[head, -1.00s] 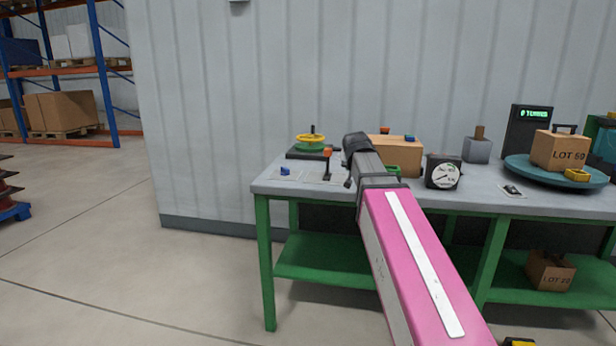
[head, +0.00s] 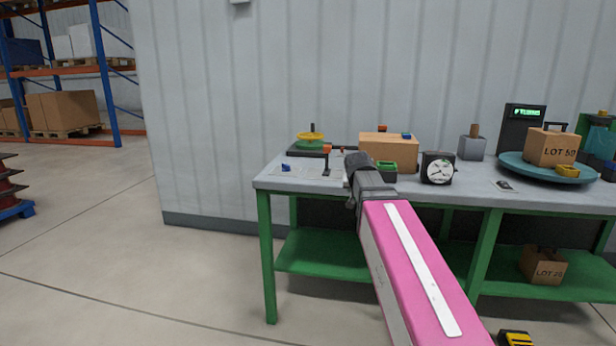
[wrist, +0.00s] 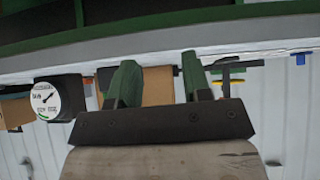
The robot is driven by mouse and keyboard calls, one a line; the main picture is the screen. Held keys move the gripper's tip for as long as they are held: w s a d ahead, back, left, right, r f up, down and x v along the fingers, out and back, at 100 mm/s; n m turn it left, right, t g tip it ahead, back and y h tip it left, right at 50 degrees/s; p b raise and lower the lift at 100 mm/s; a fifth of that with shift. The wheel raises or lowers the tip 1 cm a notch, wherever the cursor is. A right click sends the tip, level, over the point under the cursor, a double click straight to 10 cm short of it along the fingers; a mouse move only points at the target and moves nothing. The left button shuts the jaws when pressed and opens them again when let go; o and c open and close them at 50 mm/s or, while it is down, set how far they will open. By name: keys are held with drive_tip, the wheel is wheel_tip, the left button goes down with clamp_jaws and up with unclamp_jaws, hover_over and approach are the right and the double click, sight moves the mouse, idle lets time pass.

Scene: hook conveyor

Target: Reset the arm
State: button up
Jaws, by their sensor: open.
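My arm reaches forward over the near edge of the grey-topped green workbench (head: 450,193) in the head view. Its pink link fills the lower middle, and its dark end is in front of the cardboard box.
A yellow-green wheel fixture (head: 311,141) is at left. A LOT 50 box (head: 553,147) sits on a blue turntable (head: 520,168).

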drive_tip(key=s+f+g, duration=0.2)
drive_tip(key=s+f, duration=0.5)
drive_tip(key=f, duration=0.3)
drive_tip(key=s+d+f+n+g+y, duration=0.1)
drive_tip(key=s+f+g, duration=0.2)
drive_tip(key=s+f, duration=0.4)
drive_tip(key=s+f+g, duration=0.3)
drive_tip(key=s+f, duration=0.5)
drive_tip(key=f, duration=0.7)
drive_tip(key=shift+d+f+n+y, duration=0.15)
drive_tip(key=shift+d+n+y, duration=0.1)
drive_tip(key=shift+n+y, duration=0.15)
